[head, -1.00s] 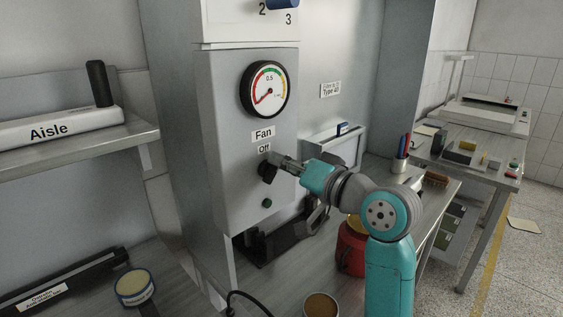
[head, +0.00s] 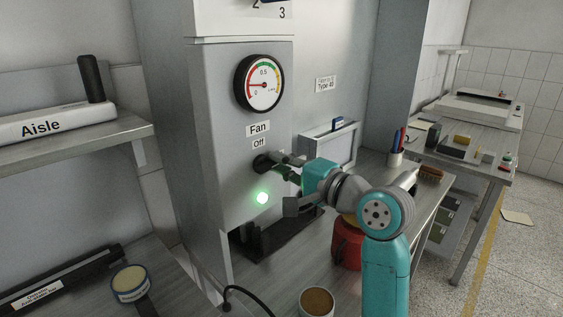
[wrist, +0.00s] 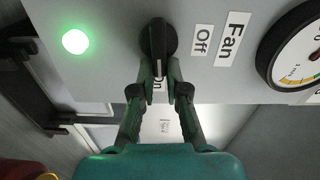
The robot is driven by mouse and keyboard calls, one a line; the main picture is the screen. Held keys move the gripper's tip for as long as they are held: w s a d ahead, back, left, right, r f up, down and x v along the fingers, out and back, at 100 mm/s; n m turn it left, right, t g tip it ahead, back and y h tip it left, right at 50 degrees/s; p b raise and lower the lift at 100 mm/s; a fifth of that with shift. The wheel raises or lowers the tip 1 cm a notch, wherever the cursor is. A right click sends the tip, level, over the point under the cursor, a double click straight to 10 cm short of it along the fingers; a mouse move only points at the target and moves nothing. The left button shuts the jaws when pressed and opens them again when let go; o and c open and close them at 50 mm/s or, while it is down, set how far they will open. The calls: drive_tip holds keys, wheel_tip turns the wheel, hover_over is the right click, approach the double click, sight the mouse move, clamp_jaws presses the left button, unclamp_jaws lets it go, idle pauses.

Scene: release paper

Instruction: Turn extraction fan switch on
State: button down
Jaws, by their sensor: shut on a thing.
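The fan switch is a black rotary knob (head: 263,162) on the grey fan panel (head: 225,120), below the "Fan" and "Off" labels. In the wrist view the knob (wrist: 158,42) has its handle pointing toward the partly covered "On" label (wrist: 157,84). My gripper (head: 278,160) is at the knob; in the wrist view its fingers (wrist: 160,73) are shut on the handle's end, one on each side. The indicator lamp (head: 262,198) below the knob glows green; it also shows in the wrist view (wrist: 75,41).
A round gauge (head: 259,82) sits above the labels. Below the panel are a red container (head: 347,245), an open tub (head: 316,302) and a black cable (head: 250,297). A shelf (head: 75,147) juts out at the left.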

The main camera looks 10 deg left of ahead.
drive_tip(key=shift+a+f+m, duration=0.15)
drive_tip(key=shift+m, duration=0.25)
drive_tip(key=c, duration=1.2)
unclamp_jaws()
drive_tip(key=shift+a, duration=0.1)
drive_tip(key=v, duration=1.2)
